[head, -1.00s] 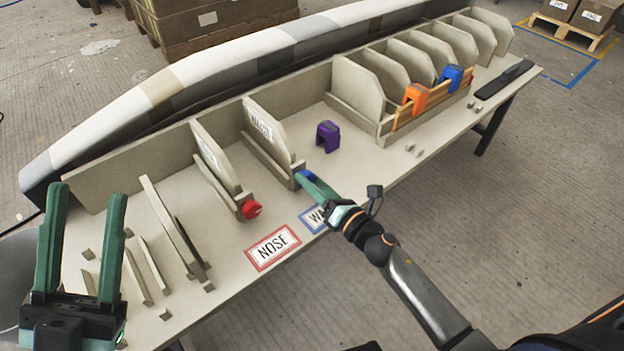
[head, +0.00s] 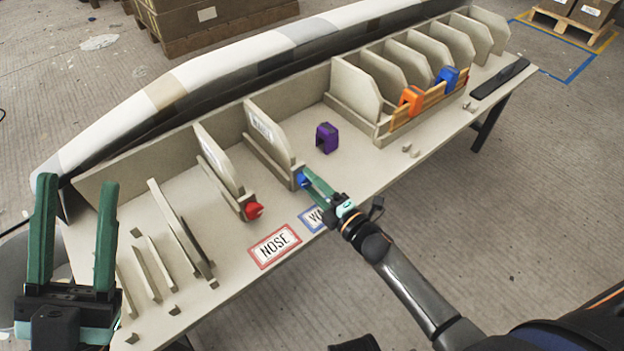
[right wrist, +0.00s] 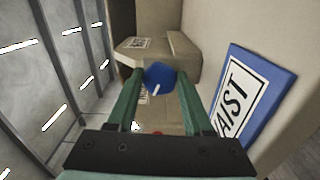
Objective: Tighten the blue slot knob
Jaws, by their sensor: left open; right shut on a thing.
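The blue slot knob (head: 303,180) sits at the front end of the second slot, where an upright panel (head: 268,130) stands. My right gripper (head: 309,178) is shut on the knob, with its green fingers reaching in from the front right. In the right wrist view the blue knob (right wrist: 160,76) sits between the two fingertips, and a short white mark shows on its face. My left gripper (head: 75,240) is open and empty at the left, above the table's near left end.
A red knob (head: 254,210) is on the slot to the left. The NOSE label (head: 274,246) and the blue-framed label (head: 313,219) lie along the front edge. A purple clamp (head: 327,138) stands behind; orange (head: 411,99) and blue clamps (head: 447,76) hang on a wooden rack.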

